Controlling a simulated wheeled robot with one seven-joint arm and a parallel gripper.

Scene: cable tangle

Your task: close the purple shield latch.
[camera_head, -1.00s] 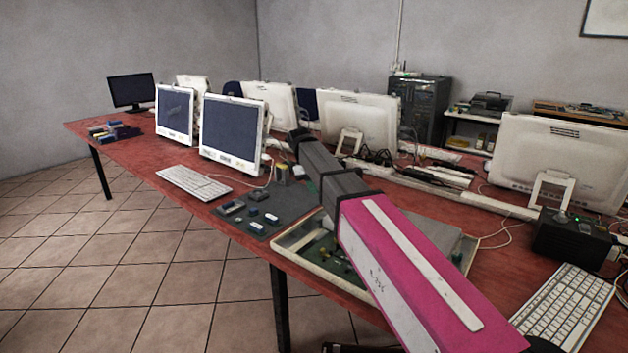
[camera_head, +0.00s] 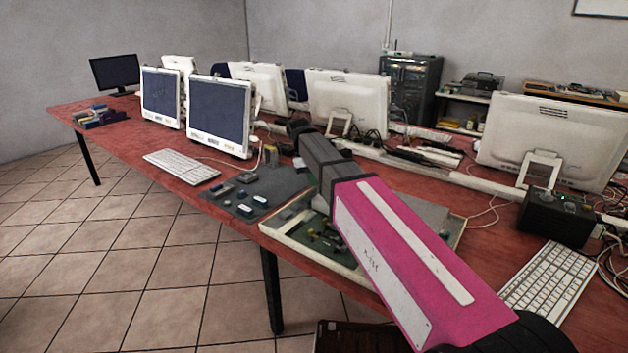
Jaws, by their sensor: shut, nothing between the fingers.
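I cannot make out the purple shield latch. An open tray with a green circuit board (camera_head: 325,240) lies at the table's front edge, partly covered by my magenta and grey arm. The latch is either hidden or too small to tell. My gripper (camera_head: 299,128) is at the dark far end of the arm, above the table behind the dark grey mat (camera_head: 285,181). It is shut and small in view, with its fingertips not clearly shown. Nothing shows in its grasp.
Small blocks and parts lie on the mat. White monitors (camera_head: 220,115) and a keyboard (camera_head: 181,165) stand to the left. A black box (camera_head: 556,218) and another keyboard (camera_head: 550,285) are at the right. Cables run behind the arm. The red table (camera_head: 125,140) is clearer at left.

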